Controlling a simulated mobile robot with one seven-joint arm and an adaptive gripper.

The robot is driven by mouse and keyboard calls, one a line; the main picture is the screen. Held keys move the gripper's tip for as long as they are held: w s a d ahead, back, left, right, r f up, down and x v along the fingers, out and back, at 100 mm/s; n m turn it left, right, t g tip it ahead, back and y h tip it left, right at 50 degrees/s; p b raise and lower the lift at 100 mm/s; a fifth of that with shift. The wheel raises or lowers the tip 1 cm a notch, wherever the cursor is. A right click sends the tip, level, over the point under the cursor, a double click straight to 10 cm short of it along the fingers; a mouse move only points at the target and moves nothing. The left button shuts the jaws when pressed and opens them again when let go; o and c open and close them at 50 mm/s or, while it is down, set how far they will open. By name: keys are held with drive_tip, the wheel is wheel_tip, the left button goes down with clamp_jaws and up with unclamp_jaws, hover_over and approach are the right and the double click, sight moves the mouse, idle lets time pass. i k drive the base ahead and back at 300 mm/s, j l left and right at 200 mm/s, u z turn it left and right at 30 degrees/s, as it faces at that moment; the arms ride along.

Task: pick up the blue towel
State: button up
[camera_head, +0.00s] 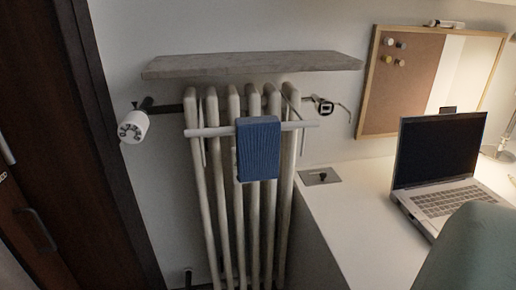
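The blue towel (258,149) hangs folded over a white rail (215,131) on the front of a white radiator (224,220). Its ribbed front face shows, and its lower end hangs free in front of the radiator columns. The part behind the rail is hidden. My gripper is not in view, and nothing is seen touching the towel.
A grey shelf board (250,65) sits above the radiator. A white valve knob (133,127) sticks out at the left, near a dark wooden door (60,170). A white desk (345,215) with an open laptop (440,165) stands right. A teal rounded thing (472,255) blocks the lower right corner.

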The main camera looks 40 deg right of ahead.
sight(258, 139)
drive_tip(key=k+l, duration=0.15)
drive_tip(key=k, duration=0.15)
drive_tip(key=k+l, duration=0.2)
drive_tip(key=k+z, duration=0.15)
drive_tip(key=z, duration=0.2)
drive_tip(key=k+l+z, duration=0.1)
drive_tip(key=z, duration=0.3)
drive_tip(key=k+l+z, duration=0.1)
drive_tip(key=z, duration=0.25)
drive_tip(key=i+z, duration=0.5)
